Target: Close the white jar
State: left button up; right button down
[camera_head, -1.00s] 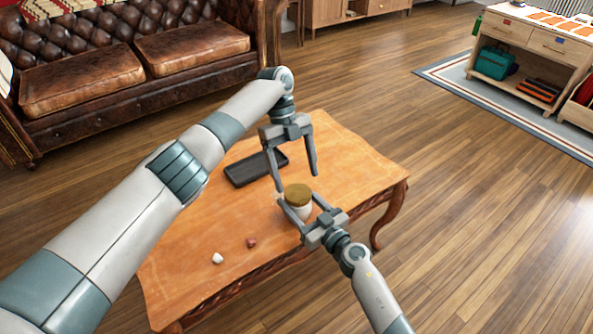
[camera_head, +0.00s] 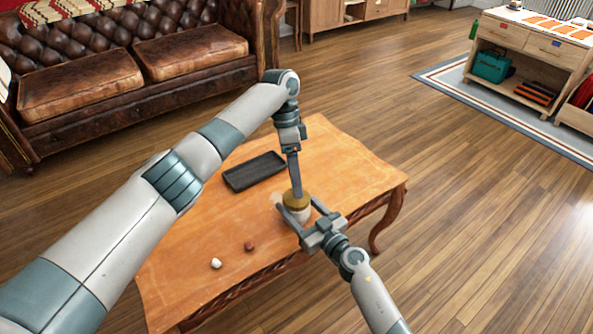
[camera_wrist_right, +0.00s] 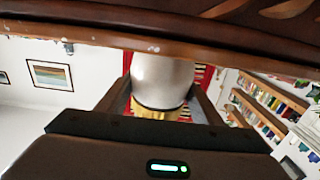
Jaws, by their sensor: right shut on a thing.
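The white jar (camera_head: 304,216) stands upright near the right end of the wooden table, with a gold-brown lid (camera_head: 291,203) on its top. My right gripper (camera_head: 301,209) is shut on the jar's body from the front right. In the right wrist view the white jar (camera_wrist_right: 161,78) sits between the fingers, with a strip of the yellow lid (camera_wrist_right: 152,113) below it. My left gripper (camera_head: 297,194) points down from above, its fingertips at the lid. It shows edge-on, so its opening is hidden, as is whether the lid sits fully down.
A black tray (camera_head: 254,172) lies on the table (camera_head: 205,240) behind and left of the jar. A small white object (camera_head: 215,263) and a small red-brown object (camera_head: 249,246) lie front left.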

pick_arm(q)
jog(key=n, duration=0.4)
jog(key=shift+r, duration=0.15)
jog(key=n, duration=0.4)
jog(key=shift+r+t+y, duration=0.15)
jog(key=shift+t+y, duration=0.15)
jog(key=n, duration=0.4)
jog(key=shift+s+r, duration=0.1)
jog(key=n, duration=0.4)
jog(key=shift+d+r+t, duration=0.1)
jog(key=shift+r+t, duration=0.05)
jog(key=shift+t, duration=0.25)
jog(key=n, duration=0.4)
jog(key=shift+s+r+y, duration=0.1)
jog(key=shift+r+y, duration=0.05)
jog(key=shift+y, duration=0.15)
jog(key=n, duration=0.4)
jog(key=shift+s+r+t, duration=0.1)
jog(key=shift+r+t, duration=0.05)
jog(key=shift+t, duration=0.15)
jog(key=n, duration=0.4)
jog(key=shift+d+r, duration=0.1)
jog(key=shift+r, duration=0.1)
jog(key=n, duration=0.4)
jog(key=shift+s+r+n+t, duration=0.2)
jog(key=shift+n+t, duration=0.1)
jog(key=shift+t, duration=0.1)
